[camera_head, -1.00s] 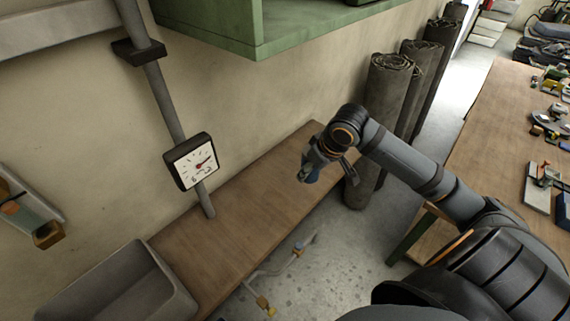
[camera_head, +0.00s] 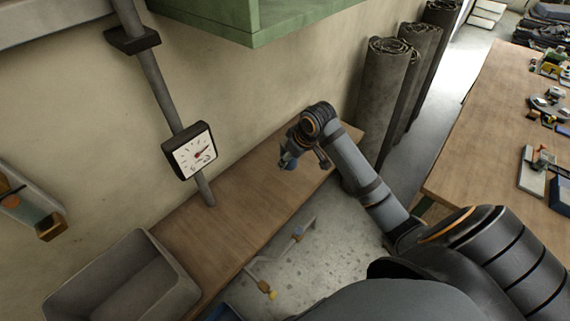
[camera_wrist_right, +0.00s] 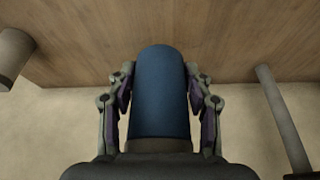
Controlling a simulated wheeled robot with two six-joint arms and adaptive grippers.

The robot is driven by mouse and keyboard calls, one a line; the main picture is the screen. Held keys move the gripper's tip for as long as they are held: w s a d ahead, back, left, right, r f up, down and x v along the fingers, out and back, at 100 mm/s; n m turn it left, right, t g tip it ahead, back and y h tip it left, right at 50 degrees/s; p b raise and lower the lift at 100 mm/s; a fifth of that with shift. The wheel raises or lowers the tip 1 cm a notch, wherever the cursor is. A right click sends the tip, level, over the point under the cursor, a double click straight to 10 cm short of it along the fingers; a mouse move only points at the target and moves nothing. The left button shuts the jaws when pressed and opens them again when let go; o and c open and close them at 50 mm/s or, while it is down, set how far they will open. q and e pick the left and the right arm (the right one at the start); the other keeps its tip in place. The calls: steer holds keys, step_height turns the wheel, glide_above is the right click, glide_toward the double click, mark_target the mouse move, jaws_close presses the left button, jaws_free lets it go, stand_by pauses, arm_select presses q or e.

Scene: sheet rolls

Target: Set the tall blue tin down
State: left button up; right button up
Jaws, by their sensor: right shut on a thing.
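The tall blue tin (camera_wrist_right: 161,95) is between the fingers of my right gripper (camera_wrist_right: 161,100) in the right wrist view. Both fingers press on its sides. The wooden bench top (camera_wrist_right: 160,40) shows beyond the tin's end; I cannot tell whether the tin touches it. In the head view my right gripper (camera_head: 291,158) is over the right part of the bench (camera_head: 245,200), with only a small blue part of the tin (camera_head: 289,164) showing below it. My left gripper is not in view.
A gauge (camera_head: 190,151) hangs on a grey pipe (camera_head: 160,92) by the wall. A grey bin (camera_head: 125,285) stands at the bench's left end. Dark sheet rolls (camera_head: 383,105) stand right of the bench. A green cabinet (camera_head: 240,20) is above. The bench middle is clear.

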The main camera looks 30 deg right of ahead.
glide_above(285, 172)
steer(key=f, duration=0.4)
steer(key=shift+s+a+f+p, duration=0.15)
steer(key=shift+s+f+p, duration=0.05)
steer(key=shift+s+p, duration=0.2)
steer(key=shift+w+f, duration=0.15)
steer(key=shift+f, duration=0.1)
steer(key=shift+w+f, duration=0.25)
steer(key=shift+f, duration=0.05)
step_height(285, 172, down, 2)
steer(key=shift+f+p, duration=0.2)
steer(key=shift+p, duration=0.8)
steer(key=shift+f, duration=0.3)
steer(key=shift+f, duration=0.1)
steer(key=o, duration=1.4)
steer(key=shift+s, duration=0.1)
steer(key=shift+o, duration=0.2)
